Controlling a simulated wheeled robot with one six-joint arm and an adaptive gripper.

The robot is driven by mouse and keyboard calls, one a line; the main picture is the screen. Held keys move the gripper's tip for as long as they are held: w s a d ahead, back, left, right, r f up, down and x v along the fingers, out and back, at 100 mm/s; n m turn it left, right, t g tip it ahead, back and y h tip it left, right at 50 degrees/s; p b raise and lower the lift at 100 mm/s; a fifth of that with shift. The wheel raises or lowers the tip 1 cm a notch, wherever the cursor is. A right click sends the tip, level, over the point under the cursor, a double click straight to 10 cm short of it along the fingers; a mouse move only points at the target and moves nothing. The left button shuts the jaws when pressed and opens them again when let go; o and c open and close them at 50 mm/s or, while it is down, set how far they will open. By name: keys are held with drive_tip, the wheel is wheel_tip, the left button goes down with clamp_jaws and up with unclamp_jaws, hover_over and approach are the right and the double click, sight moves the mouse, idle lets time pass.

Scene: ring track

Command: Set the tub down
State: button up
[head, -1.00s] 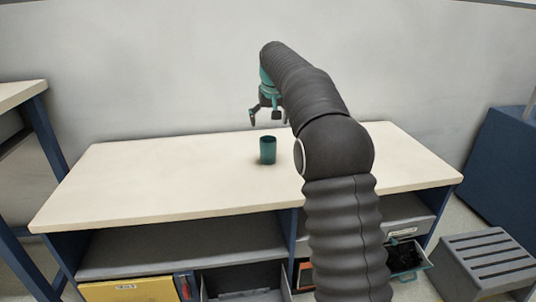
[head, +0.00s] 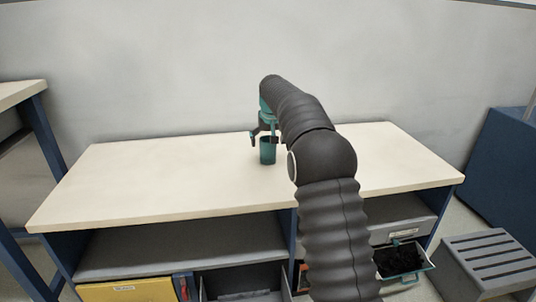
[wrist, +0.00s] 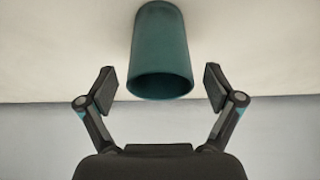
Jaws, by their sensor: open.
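The tub, a dark teal cup (head: 268,153), stands upright on the pale bench top (head: 160,180). In the wrist view the tub (wrist: 160,50) is in front of my gripper (wrist: 158,88), its rim near the level of the fingertips. The two fingers are spread wide, one to each side of the tub, with a gap on both sides. My gripper also shows in the head view (head: 264,140), at the tub's upper part. Part of the tub's rim is hidden there by the fingers.
The bench top around the tub is clear. Below it are shelves with a yellow box (head: 125,290) and an open drawer of dark items (head: 402,260). A grey slatted stool (head: 490,258) stands at the right. Another table (head: 20,93) is at the left edge. A wall is behind.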

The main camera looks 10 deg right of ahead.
drive_tip(key=shift+c, duration=0.2)
drive_tip(key=c, duration=1.3)
drive_tip(key=shift+r, duration=0.1)
